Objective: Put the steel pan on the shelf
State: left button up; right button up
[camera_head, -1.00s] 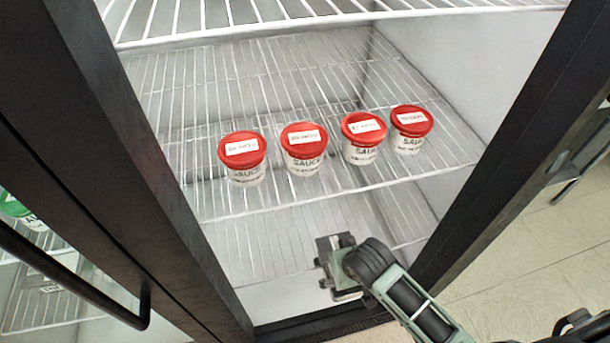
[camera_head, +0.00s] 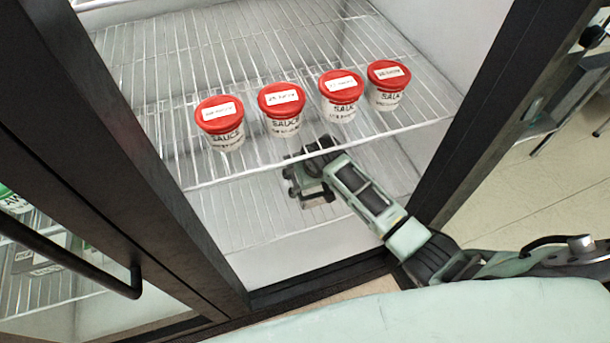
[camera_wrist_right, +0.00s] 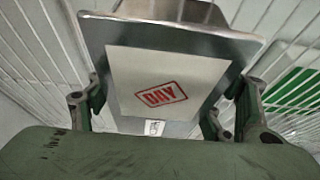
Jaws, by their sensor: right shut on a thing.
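The steel pan (camera_wrist_right: 218,45) fills the upper middle of the right wrist view, with a pale label reading "DAY" in red on it. My right gripper (camera_wrist_right: 165,98) is shut on the pan, a finger at each side. In the head view my right gripper (camera_head: 308,184) is inside the open cabinet, below the front edge of the tub shelf (camera_head: 240,174) and over the lower wire shelf (camera_head: 245,218). The pan is mostly or wholly hidden there. I cannot tell whether it touches a shelf. My left gripper is not in view.
Several red-lidded sauce tubs (camera_head: 282,112) stand in a row on the shelf above my gripper. Dark door posts flank the opening, left (camera_head: 110,160) and right (camera_head: 480,115). A dark handle (camera_head: 70,258) is at the left. A green thing (camera_wrist_right: 292,92) shows at right in the wrist view.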

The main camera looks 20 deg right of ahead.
jog(key=w, duration=0.2)
jog(key=shift+w+a, duration=0.1)
jog(key=shift+w, duration=0.3)
jog(key=shift+s+f, duration=0.1)
jog(key=shift+f, duration=0.6)
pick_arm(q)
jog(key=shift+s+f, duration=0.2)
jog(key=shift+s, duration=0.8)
pick_arm(e)
jog(key=shift+f, duration=0.1)
jog(key=o, duration=1.3)
jog(key=shift+s+f, duration=0.15)
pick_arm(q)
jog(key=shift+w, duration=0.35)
pick_arm(e)
jog(key=o, duration=0.5)
